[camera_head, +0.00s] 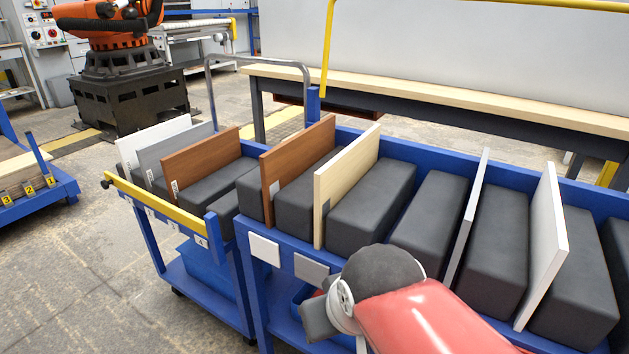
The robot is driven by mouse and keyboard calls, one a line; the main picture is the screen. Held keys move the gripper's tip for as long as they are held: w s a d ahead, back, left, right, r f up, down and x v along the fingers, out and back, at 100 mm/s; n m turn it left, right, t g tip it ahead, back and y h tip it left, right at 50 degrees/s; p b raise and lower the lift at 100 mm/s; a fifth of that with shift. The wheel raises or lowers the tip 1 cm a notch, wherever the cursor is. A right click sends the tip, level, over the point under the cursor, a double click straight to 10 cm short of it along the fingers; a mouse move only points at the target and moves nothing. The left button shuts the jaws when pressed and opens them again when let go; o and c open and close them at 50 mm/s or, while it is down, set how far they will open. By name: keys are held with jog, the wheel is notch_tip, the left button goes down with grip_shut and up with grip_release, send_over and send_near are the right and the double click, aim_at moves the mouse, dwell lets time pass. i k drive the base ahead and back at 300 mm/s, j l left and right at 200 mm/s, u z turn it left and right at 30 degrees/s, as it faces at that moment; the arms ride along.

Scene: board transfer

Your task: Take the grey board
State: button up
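A grey board (176,146) stands upright in the smaller blue trolley at the left. It is between a white board (140,138) and a brown board (203,152), which hides part of it. Another thin, pale grey board (468,220) stands nearly edge-on between dark blocks in the larger blue trolley at the right. My red arm reaches in from the bottom edge in front of the larger trolley. Its gripper cannot be made out in this view.
The larger trolley also holds a brown board (297,155), a light wood board (345,180), a white board (544,247) and several dark padded blocks (372,204). A yellow bar (157,202) runs along the smaller trolley's front. Floor (70,265) is free at the left.

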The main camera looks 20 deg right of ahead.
aim_at(467, 222)
jog(key=k+l+z, duration=0.2)
jog(key=z, duration=0.15)
jog(key=k+l+z, duration=0.15)
jog(key=l+z, duration=0.25)
